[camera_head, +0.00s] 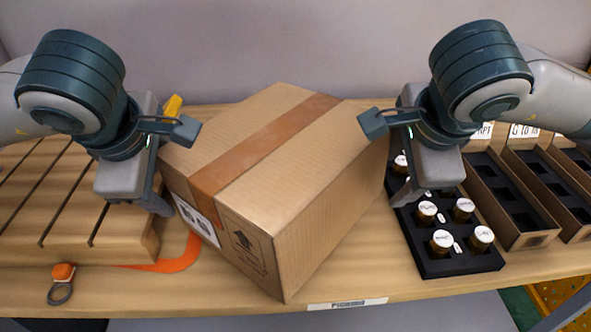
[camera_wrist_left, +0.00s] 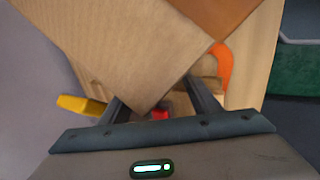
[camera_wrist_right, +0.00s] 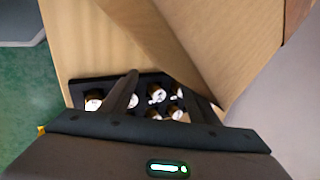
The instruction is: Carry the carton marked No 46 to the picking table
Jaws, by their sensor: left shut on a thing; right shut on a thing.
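A brown cardboard carton (camera_head: 310,165) with a tape strip across its top is turned cornerwise between my grippers. Its front left face has a white label (camera_head: 197,220) and a printed arrow; I cannot read a number. My left gripper (camera_head: 172,165) is shut on the carton's left corner, also seen in the left wrist view (camera_wrist_left: 155,105). My right gripper (camera_head: 385,158) is shut on its right corner; the carton also shows in the right wrist view (camera_wrist_right: 215,60). The carton is over the wooden table (camera_head: 370,275), its lowest corner near the front edge. I cannot tell whether it touches the tabletop.
A black tray (camera_head: 455,262) of white-capped parts stands close right of the carton, with open cardboard bins (camera_head: 515,225) beyond. A slatted wooden platform (camera_head: 75,225) is at left, with an orange strap (camera_head: 165,265) and an orange-tagged ring (camera_head: 62,285). A grey wall is behind.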

